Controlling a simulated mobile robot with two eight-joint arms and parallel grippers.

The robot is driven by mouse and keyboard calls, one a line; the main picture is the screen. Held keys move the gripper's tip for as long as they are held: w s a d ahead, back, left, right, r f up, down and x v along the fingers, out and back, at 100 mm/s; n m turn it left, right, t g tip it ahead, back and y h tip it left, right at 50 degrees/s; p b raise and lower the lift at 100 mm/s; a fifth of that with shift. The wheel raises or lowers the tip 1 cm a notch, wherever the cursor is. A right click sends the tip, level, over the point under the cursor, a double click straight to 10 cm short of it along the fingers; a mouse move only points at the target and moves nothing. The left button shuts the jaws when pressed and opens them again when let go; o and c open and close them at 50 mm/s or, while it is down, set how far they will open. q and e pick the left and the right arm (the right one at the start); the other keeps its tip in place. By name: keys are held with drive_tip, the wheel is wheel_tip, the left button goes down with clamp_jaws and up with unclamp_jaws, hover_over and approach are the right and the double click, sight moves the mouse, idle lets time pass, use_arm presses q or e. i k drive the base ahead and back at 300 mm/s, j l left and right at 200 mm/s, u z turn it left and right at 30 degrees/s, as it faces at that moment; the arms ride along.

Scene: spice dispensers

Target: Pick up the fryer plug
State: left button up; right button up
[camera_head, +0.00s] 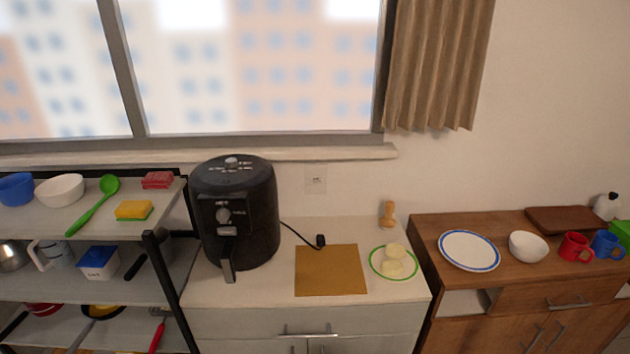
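The fryer plug (320,241) is a small black plug at the end of a thin black cord. It lies on the white counter (215,287), at the back edge of a tan mat (330,270). The cord (293,231) runs left to the black air fryer (235,215), which stands upright at the counter's left. A white wall socket (316,179) is on the wall above the plug, and nothing is plugged into it. Neither of my grippers shows in the head view.
A green-rimmed plate (376,272) with pale round pieces sits right of the mat. A shelf rack (160,215) is on the left; a wooden cabinet (500,281) with dishes is on the right. The mat is clear.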

sight(320, 239)
drive_tip(key=i+l+u, duration=0.1)
drive_tip(key=i+u, duration=0.15)
drive_tip(key=u, duration=0.2)
drive_tip(key=i+l+u, duration=0.25)
drive_tip(key=u, duration=0.2)
drive_tip(key=i+l+u, duration=0.25)
drive_tip(key=u, duration=0.2)
